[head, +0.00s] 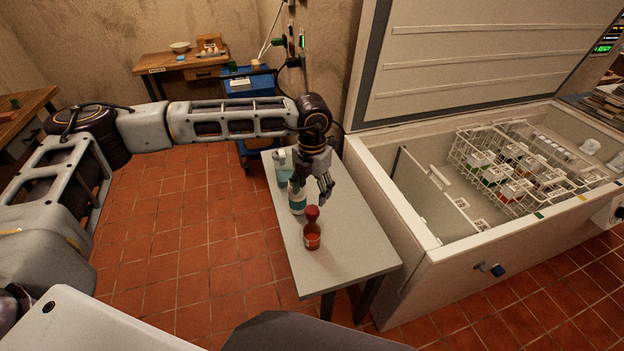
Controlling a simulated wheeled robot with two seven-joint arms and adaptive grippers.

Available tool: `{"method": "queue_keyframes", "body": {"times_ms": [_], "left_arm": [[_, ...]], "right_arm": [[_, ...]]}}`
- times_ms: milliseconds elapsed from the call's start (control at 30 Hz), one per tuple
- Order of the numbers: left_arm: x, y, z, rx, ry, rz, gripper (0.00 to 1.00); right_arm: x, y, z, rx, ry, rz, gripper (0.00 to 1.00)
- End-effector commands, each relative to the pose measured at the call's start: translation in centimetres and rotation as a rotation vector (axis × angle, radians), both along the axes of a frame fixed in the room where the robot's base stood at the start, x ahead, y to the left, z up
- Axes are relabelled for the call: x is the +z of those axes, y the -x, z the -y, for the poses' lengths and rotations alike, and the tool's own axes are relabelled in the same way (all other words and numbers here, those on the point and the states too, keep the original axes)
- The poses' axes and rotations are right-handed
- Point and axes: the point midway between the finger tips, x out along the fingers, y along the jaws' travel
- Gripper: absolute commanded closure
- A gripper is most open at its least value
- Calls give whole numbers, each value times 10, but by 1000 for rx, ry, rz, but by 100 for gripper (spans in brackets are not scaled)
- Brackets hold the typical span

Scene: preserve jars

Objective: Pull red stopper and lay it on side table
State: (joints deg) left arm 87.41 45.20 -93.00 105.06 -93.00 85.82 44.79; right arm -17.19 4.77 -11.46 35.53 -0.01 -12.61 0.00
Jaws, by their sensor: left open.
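A small bottle with red-orange contents (312,240) stands upright on the grey side table (345,262). A red stopper (312,213) sits in its top. My left gripper (326,190) is open and points down, above and just behind the red stopper, apart from it as far as I can tell. A white bottle with a teal band (297,200) stands behind the red one, partly hidden by the gripper. A pale teal container (283,168) stands at the table's far end. My right gripper is not in view.
An open chest freezer (440,262) with wire baskets (505,165) stands close along the table's right side. The near part of the table top is bare. A blue cart (250,85) and a wooden workbench (175,62) are at the back.

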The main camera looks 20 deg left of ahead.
Motion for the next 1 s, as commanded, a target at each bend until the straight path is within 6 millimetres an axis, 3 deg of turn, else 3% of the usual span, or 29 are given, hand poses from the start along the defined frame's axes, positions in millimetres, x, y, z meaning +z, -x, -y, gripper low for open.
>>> {"method": "queue_keyframes", "body": {"times_ms": [600, 1000], "left_arm": [[-73, 1, 0, 0, 0, -1, 38], [-92, 0, 0, -1, -1, 0, 38]], "right_arm": [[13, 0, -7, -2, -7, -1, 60], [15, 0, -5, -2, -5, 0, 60]]}}
